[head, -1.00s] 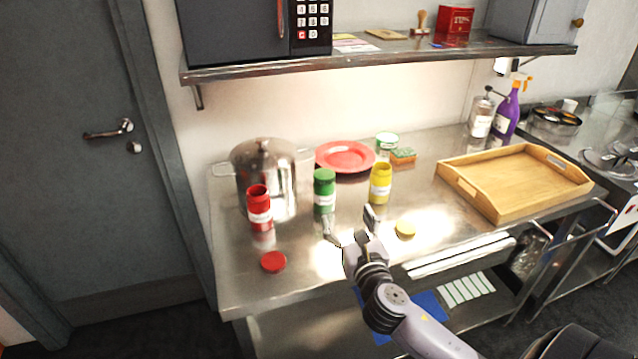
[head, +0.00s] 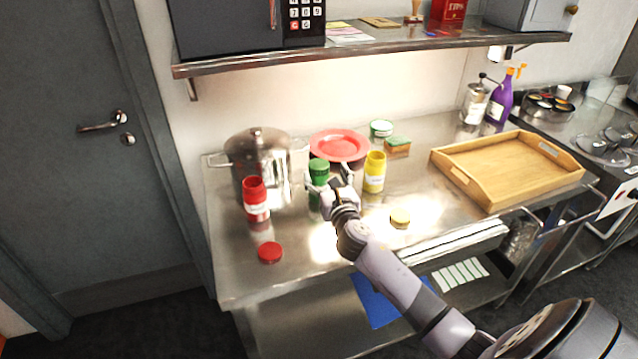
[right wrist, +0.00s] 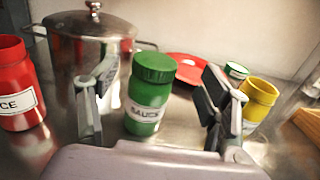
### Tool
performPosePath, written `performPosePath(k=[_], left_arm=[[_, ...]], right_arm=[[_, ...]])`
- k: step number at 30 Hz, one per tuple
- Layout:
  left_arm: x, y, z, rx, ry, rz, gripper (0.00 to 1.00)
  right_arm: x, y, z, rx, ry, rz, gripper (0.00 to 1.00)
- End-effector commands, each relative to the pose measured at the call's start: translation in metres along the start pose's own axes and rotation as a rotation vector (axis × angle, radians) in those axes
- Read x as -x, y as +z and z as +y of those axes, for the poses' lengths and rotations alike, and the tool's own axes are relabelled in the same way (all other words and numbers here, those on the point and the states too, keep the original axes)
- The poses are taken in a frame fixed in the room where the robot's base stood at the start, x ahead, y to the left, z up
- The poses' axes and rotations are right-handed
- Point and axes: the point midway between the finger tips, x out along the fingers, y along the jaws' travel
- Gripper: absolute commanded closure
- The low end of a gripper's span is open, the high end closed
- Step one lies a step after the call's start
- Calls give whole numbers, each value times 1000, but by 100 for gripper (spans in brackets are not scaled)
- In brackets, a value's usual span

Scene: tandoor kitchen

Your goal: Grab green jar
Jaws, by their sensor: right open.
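The green jar (head: 318,172) has its green lid on and stands upright on the steel table. In the right wrist view the green jar (right wrist: 150,92) shows a white label reading SAUCE and appears between my two fingers. My right gripper (head: 331,177) is open at the jar's front right and hides part of it. In the right wrist view the open fingers of my right gripper (right wrist: 155,100) lie to either side of the jar; I cannot tell whether they touch it. My left gripper is not in view.
An open red jar (head: 256,199) stands left of the green jar, a yellow jar (head: 374,172) right. Behind are a steel pot (head: 250,150) and a red plate (head: 339,145). Loose red (head: 270,252) and yellow (head: 400,218) lids lie in front. A wooden tray (head: 480,190) sits right.

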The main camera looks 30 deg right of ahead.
Motion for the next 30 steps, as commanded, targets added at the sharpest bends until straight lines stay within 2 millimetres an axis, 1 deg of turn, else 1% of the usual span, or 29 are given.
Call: performPosePath(k=[6,9,13,20,30], left_arm=[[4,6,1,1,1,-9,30],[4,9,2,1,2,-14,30],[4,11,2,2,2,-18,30],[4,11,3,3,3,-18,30],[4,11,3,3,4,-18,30]], right_arm=[[-28,-2,4,-5,-2,0,29],[-39,-3,3,-3,-2,-1,29],[-46,-3,4,-2,-1,0,29],[-47,-3,4,-1,0,0,29],[-47,-3,4,-1,-1,0,51]])
